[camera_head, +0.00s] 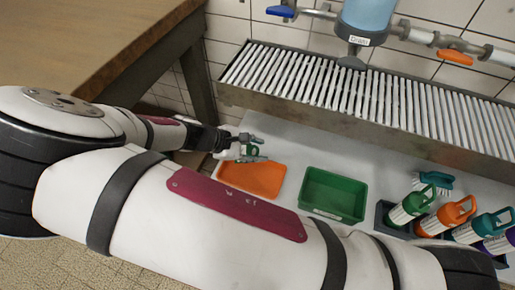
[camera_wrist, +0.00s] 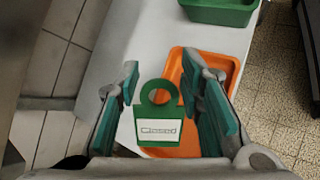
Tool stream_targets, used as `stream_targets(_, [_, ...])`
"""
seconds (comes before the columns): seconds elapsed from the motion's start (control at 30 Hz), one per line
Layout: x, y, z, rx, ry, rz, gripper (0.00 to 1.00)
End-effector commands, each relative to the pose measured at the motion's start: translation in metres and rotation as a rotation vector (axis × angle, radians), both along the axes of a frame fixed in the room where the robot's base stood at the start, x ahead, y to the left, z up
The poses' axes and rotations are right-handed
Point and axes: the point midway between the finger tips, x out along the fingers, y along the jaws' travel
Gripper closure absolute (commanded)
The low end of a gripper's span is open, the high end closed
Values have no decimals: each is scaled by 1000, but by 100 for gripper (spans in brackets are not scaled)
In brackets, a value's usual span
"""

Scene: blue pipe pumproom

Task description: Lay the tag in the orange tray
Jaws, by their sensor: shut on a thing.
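The tag (camera_wrist: 159,120) is green with a ring at its top and a white label reading "Closed". In the wrist view it hangs between the two teal-padded fingers of my gripper (camera_wrist: 166,105). My gripper is shut on it. In the head view my gripper (camera_head: 248,148) is at the left end of the white bench, with a bit of the green tag (camera_head: 250,151) showing. The orange tray (camera_head: 253,179) lies below and close to my gripper. In the wrist view the orange tray (camera_wrist: 232,63) is behind and to the right of the tag, partly hidden by it and a finger.
A green tray (camera_head: 333,195) stands right of the orange tray and also shows in the wrist view (camera_wrist: 219,13). Several coloured bottles (camera_head: 413,205) stand farther right. A slatted metal drain (camera_head: 370,95) runs behind the bench. A wooden table (camera_head: 90,40) is at upper left.

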Motion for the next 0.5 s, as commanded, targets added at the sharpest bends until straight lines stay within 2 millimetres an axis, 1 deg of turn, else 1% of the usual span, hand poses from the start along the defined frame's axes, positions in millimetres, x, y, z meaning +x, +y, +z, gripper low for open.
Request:
stream_targets(0.03, [0,0,-9,-1,0,0,85])
stream_targets(0.5, [0,0,-61,-1,0,-3,85])
